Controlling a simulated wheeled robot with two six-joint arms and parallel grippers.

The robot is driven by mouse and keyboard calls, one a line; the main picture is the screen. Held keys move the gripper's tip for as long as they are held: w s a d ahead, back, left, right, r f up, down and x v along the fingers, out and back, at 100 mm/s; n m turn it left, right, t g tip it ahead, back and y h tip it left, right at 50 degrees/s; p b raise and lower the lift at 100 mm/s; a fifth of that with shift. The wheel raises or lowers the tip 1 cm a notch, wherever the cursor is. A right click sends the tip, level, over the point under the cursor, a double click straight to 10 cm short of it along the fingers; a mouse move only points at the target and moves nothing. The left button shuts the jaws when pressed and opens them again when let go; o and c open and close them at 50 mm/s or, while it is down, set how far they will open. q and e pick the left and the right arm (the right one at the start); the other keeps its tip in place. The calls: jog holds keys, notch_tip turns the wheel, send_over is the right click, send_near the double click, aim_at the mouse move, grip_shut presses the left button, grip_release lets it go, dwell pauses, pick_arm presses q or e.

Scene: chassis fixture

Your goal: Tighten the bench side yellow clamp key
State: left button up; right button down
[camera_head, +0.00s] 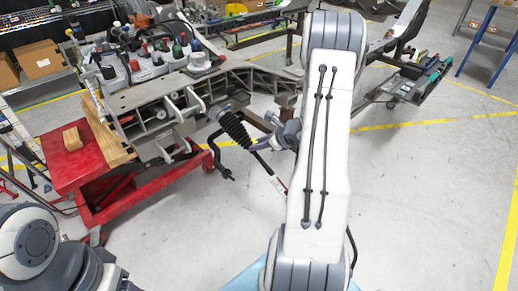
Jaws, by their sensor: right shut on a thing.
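My right gripper (284,136) shows partly at the left edge of my white right arm link. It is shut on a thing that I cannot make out. It is at the right end of the black ribbed boot (236,127) of the chassis; whether they touch is unclear. The grey metal chassis frame (150,95) spans the left and middle, partly over a red cart (62,172). I cannot make out a yellow clamp key; it may be small or hidden. My left arm shows at bottom left, with its gripper out of view.
A wooden block (72,139) lies on the red cart, beside longer wooden pieces (106,135). Tools with coloured handles stand on the grey stand (160,66) behind the chassis. The floor (430,190) at right is clear.

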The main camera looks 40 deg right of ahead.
jog(key=shift+m+h+b, duration=0.5)
jog(key=shift+m+b, duration=0.25)
jog(key=shift+m, duration=0.35)
jog(key=c, duration=0.6)
grip_release()
jog(key=shift+a, duration=0.1)
jog(key=shift+o, duration=0.2)
jog(key=a+p+v, duration=0.1)
jog(key=p+v, duration=0.1)
jog(key=v, duration=0.8)
jog(key=shift+s+d, duration=0.25)
jog(key=shift+d, duration=0.25)
